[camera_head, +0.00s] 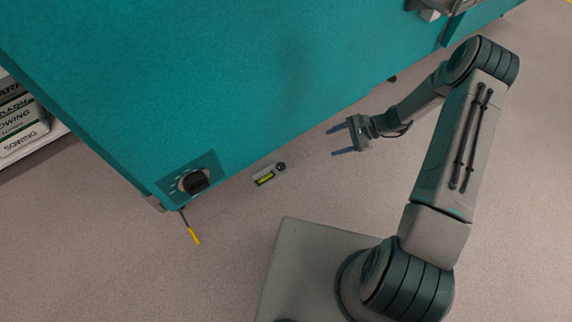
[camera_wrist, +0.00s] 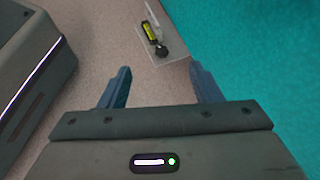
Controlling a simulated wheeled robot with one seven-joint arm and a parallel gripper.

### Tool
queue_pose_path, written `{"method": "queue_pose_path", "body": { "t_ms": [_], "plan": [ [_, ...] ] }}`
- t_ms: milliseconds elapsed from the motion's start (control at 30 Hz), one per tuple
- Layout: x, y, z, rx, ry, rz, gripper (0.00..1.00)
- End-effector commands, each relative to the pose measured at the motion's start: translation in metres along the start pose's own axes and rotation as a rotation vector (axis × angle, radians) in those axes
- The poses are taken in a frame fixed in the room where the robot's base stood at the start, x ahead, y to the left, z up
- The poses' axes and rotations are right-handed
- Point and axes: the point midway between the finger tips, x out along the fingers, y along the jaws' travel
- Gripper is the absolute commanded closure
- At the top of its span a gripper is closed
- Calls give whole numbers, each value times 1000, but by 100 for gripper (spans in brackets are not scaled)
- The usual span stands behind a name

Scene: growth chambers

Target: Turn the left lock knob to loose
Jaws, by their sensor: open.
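A black knob (camera_head: 195,182) sits on a dark dial plate with pale marks at the lower left corner of the teal cabinet (camera_head: 220,80). A small grey plate (camera_head: 258,183) with a yellow-green window and a small dark knob (camera_head: 280,167) is at the cabinet's lower edge. The plate (camera_wrist: 172,43) and small knob (camera_wrist: 161,51) also show in the wrist view, beyond the fingertips. I cannot tell which knob is the left lock knob. My gripper (camera_head: 333,141) is open and empty, to the right of both knobs and apart from them.
A dark lever with a yellow tip (camera_head: 194,236) sticks out below the cabinet corner. A shelf with labelled boxes (camera_head: 20,125) stands at the far left. A metal fitting (camera_head: 432,12) is at the top right.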

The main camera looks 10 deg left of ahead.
Motion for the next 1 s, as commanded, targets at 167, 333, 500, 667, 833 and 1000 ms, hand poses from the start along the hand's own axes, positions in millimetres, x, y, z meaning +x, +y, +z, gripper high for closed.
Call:
{"method": "queue_pose_path", "body": {
  "t_ms": [167, 333, 500, 667, 833, 1000],
  "plan": [
    [47, 14, -37, 170, -79, -104, 42],
    [87, 31, -66, 322, -137, -199, 42],
    [116, 46, -84, 430, -172, -264, 42],
    [129, 52, -91, 477, -186, -293, 42],
    [144, 49, -92, 483, -189, -297, 42],
    [175, 40, -89, 483, -189, -294, 42]
  ]
}}
